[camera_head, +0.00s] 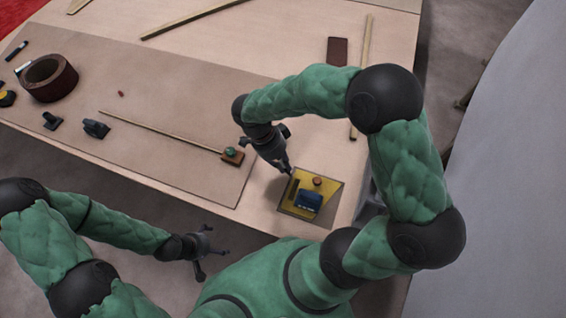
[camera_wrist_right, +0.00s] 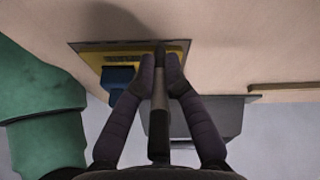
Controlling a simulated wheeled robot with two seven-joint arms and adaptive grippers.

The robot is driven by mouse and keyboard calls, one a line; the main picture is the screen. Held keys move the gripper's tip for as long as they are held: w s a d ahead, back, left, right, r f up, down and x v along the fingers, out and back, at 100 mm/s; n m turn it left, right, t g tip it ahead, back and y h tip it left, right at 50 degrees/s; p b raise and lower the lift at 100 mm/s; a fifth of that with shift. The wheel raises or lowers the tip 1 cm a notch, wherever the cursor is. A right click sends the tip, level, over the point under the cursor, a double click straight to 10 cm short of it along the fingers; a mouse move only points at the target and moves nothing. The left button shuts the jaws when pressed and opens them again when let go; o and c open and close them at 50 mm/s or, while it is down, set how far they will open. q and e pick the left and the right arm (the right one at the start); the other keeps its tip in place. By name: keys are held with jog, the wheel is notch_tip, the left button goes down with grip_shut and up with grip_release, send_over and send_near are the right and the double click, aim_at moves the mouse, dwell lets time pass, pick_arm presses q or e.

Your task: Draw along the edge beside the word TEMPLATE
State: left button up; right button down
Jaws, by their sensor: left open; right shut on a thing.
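A yellow template (camera_head: 319,187) lies near the table's front right corner, on a thin grey-brown sheet (camera_head: 334,200). It carries a blue block (camera_head: 308,201) and a small orange-brown knob (camera_head: 318,181). No word on it can be read. My right gripper (camera_head: 286,168) is at the template's upper left edge, shut on a dark and grey pen (camera_wrist_right: 159,100). In the right wrist view the pen tip is by the right end of the yellow template (camera_wrist_right: 120,55); whether it touches is unclear. My left gripper (camera_head: 205,252) is open and empty, off the table's front edge.
A large brown board (camera_head: 170,150) covers the left of the table (camera_head: 290,65). Wood strips lie further back.

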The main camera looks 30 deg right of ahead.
jog(key=shift+s+a, duration=0.15)
dwell(0.6)
jog(key=shift+s+a, duration=0.2)
jog(key=shift+a, duration=0.05)
jog(key=shift+r, duration=0.1)
notch_tip(320, 180, up, 13)
jog(key=p, duration=0.9)
dwell(0.7)
